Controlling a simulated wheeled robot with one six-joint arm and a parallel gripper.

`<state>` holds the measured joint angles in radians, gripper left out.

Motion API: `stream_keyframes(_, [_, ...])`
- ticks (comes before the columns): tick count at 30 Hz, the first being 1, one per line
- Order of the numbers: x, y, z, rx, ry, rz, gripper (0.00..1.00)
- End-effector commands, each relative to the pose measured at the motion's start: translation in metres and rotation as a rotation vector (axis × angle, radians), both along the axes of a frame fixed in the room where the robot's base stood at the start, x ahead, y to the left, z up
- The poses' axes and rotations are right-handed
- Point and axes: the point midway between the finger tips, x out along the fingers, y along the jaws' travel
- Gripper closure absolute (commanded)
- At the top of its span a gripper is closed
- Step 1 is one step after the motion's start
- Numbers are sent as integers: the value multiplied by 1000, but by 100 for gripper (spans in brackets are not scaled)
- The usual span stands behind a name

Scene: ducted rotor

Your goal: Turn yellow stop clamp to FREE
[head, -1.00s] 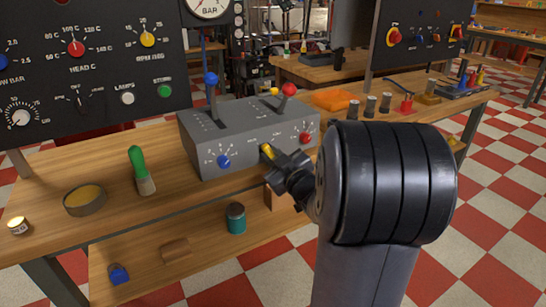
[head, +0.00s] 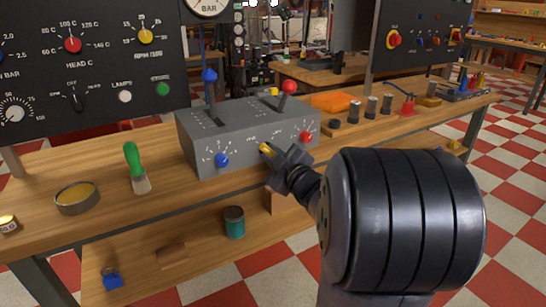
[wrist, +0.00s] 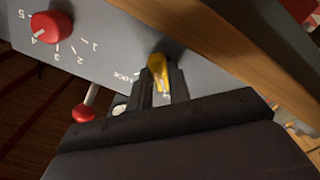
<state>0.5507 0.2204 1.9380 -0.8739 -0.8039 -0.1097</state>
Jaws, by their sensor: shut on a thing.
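The yellow stop clamp (head: 265,148) is a small yellow lever on the front face of the grey control box (head: 205,167), between a blue knob (head: 222,160) and a red knob (head: 305,137). My gripper (head: 275,158) is at the clamp, its fingers shut on it. In the wrist view the clamp (wrist: 158,72) stands between my two dark fingers (wrist: 162,88). Part of a printed label shows beside it, partly hidden by a finger. The clamp's base is mostly hidden, and I cannot read its setting.
Blue-topped (head: 209,76) and red-topped (head: 289,87) levers rise from the box. A green-handled brush (head: 135,165) and a yellow-filled tin (head: 77,198) lie left on the workbench (head: 110,215). An orange cloth-like item (head: 332,102) and dark cylinders (head: 372,106) stand right.

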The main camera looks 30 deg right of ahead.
Motion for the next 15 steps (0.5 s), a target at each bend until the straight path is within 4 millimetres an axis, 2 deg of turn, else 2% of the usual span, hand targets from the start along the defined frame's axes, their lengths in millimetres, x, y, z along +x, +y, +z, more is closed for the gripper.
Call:
stream_keyframes(1, [0, 0, -1, -1, 1, 0, 79])
stream_keyframes(8, [0, 0, 0, 0, 1, 0, 60])
stream_keyframes(15, [0, 0, 0, 1, 0, 0, 60])
